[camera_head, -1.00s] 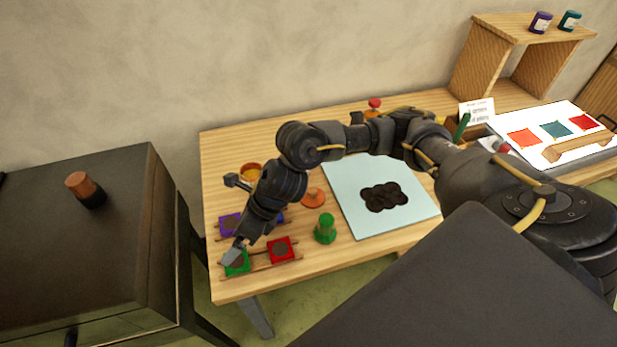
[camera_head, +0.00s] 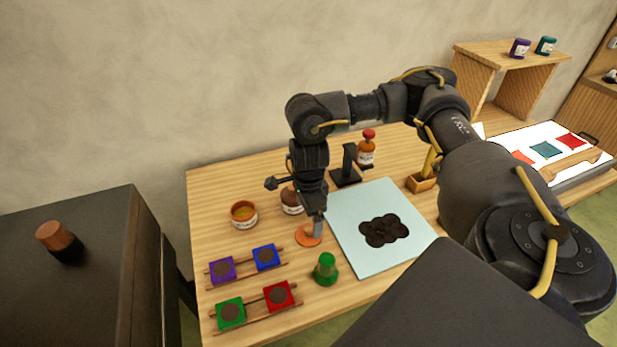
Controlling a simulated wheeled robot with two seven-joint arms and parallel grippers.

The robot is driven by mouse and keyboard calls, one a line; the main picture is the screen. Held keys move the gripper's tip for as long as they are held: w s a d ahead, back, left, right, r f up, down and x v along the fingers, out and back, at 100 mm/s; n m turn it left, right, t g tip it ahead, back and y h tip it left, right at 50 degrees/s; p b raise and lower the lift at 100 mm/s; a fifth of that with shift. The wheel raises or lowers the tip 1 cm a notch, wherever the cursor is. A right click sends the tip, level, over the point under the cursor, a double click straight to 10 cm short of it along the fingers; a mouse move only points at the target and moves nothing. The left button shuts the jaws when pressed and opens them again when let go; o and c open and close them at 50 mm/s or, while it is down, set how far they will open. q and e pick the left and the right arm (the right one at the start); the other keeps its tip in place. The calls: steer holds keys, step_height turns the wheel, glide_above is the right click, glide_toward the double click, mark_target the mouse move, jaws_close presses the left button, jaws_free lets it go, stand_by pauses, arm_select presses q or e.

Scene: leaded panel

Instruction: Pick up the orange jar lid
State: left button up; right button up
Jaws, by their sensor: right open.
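The orange jar lid (camera_head: 304,240) lies flat on the wooden table, left of the pale blue sheet. My right gripper (camera_head: 316,231) points down at the lid from above and covers part of it. It is open; I cannot tell whether its fingertips touch the lid. An open jar with orange contents (camera_head: 243,215) stands to the left of the lid. My left gripper is not in view.
A brown jar (camera_head: 292,201) stands close behind my right gripper. A green knobbed piece (camera_head: 326,269) is in front of the lid. Coloured square pieces sit on wooden rails at front left. The pale blue sheet (camera_head: 350,214) has a dark patterned patch.

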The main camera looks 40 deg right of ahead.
mark_target(309, 228)
steer(key=shift+f, duration=0.9)
steer(key=shift+f+p, duration=0.3)
steer(key=shift+p, duration=0.1)
step_height(309, 228, down, 4)
steer(key=shift+r+p, duration=0.1)
steer(key=shift+p, duration=0.55)
steer(key=shift+f, duration=0.4)
steer(key=shift+c, duration=0.2)
steer(key=c, duration=1)
